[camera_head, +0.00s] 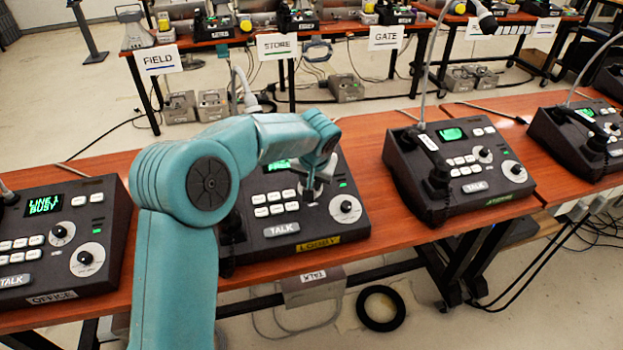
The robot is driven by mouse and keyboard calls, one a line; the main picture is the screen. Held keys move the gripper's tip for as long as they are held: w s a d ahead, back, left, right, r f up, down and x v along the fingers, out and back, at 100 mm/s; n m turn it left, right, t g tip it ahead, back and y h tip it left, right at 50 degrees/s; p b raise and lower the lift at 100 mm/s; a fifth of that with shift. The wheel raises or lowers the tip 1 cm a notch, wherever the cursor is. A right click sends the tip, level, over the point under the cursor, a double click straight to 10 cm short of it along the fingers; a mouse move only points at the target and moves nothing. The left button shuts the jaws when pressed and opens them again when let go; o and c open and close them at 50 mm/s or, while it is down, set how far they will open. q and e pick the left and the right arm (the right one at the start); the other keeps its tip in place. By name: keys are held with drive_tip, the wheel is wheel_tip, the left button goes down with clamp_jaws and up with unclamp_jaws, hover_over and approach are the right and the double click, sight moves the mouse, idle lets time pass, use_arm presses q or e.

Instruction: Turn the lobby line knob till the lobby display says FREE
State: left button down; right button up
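The lobby phone (252,247) is a dark desk console with a yellow LOBBY label (320,244), on the wooden table. Its green display (278,165) is mostly hidden behind my teal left arm, so I cannot read its text. A dark knob on a white dial (345,208) sits at the console's lower right. My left gripper (313,190) points down over the upper right of the panel, where a smaller knob appears hidden beneath it. Its fingers are too small to tell whether they are open or shut. My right gripper is not in view.
The office phone (60,235), its display (44,204) reading LINE 1 BUSY, stands left. Another console (460,170) with a gooseneck microphone stands right, and one more (580,140) beyond. A back table holds signs FIELD (158,60), STORE (277,46) and GATE (385,37).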

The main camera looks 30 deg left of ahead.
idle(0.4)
use_arm(q)
drive_tip(key=c, duration=0.9)
unclamp_jaws()
drive_tip(key=shift+o, duration=0.2)
drive_tip(key=p+v, duration=0.1)
drive_tip(key=v, duration=1.5)
drive_tip(key=shift+s+r, duration=0.1)
